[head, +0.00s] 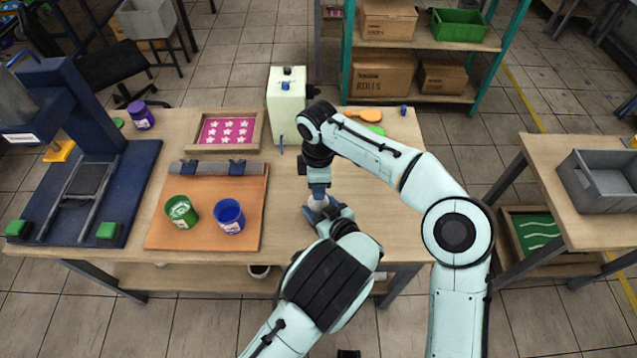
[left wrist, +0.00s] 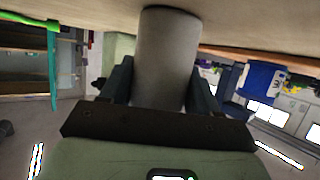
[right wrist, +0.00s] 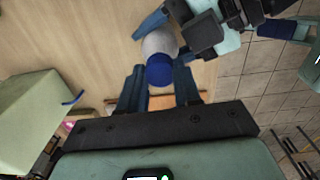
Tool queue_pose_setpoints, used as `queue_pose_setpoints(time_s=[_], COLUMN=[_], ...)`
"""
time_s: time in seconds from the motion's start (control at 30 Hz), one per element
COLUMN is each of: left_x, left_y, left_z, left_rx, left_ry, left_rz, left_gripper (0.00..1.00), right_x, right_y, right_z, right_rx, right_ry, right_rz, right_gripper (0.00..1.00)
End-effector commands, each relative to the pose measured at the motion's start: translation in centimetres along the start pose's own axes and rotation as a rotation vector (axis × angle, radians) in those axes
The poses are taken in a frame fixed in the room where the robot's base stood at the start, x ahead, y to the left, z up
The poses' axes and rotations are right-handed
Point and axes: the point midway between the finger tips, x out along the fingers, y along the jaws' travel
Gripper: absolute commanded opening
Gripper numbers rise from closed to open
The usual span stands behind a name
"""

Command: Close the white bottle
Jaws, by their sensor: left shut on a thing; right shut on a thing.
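The white bottle (head: 317,204) stands at the front of the table, mostly hidden by my grippers. My left gripper (head: 328,214) is shut on the bottle's body, which fills the space between its fingers in the left wrist view (left wrist: 167,60). My right gripper (head: 319,190) points down from above the bottle. In the right wrist view its fingers are shut on a blue cap (right wrist: 172,71), with the white bottle (right wrist: 158,42) directly behind it. The cap lines up with the bottle's top; whether it is threaded on cannot be told.
An orange-brown board (head: 158,232) with a green pot (head: 181,212) and a blue pot (head: 229,216) lies to the left. A pale green box-shaped container (head: 285,104) and a tray of pink star prints (head: 226,130) stand behind. The table right of the grippers is largely bare.

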Motion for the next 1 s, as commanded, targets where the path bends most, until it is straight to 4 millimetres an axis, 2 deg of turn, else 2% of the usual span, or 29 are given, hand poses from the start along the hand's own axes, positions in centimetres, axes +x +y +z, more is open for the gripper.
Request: queue_pose_setpoints(time_s=[0.2, 0.4, 0.47, 0.6, 0.63, 0.7, 0.73, 1.0], left_x=[0.02, 0.03, 0.03, 0.03, 0.03, 0.03, 0.03, 0.03], left_y=[-0.02, -0.02, -0.02, -0.03, -0.03, -0.03, -0.03, -0.03], left_z=[0.04, 0.04, 0.04, 0.04, 0.04, 0.04, 0.04, 0.03], left_rx=[0.0, 0.0, 0.0, 0.0, 0.0, 0.0, 0.0, 0.0], left_ry=[-0.001, -0.001, -0.001, -0.001, -0.001, -0.001, -0.001, -0.001], left_rz=[0.0, 0.0, 0.0, -0.001, -0.001, -0.001, -0.001, -0.001], left_gripper=[0.0, 0.0, 0.0, 0.0, 0.0, 0.0, 0.0, 0.0], right_x=[-0.05, 0.01, 0.05, 0.11, 0.11, 0.11, 0.11, 0.06], right_y=[-0.08, -0.1, -0.07, -0.07, -0.07, -0.07, -0.07, -0.06], right_z=[-0.1, -0.12, -0.09, -0.06, -0.06, -0.06, -0.06, -0.06], right_rx=[0.557, 1.019, 1.114, 1.113, 1.112, 1.111, 1.111, 1.109], right_ry=[-0.002, -0.001, -0.001, -0.001, -0.001, -0.001, -0.001, -0.001], right_rz=[0.002, 0.002, 0.002, -0.001, -0.001, -0.001, -0.001, 0.0], right_gripper=[0.0, 0.0, 0.0, 0.0, 0.36, 0.59, 0.62, 0.62])
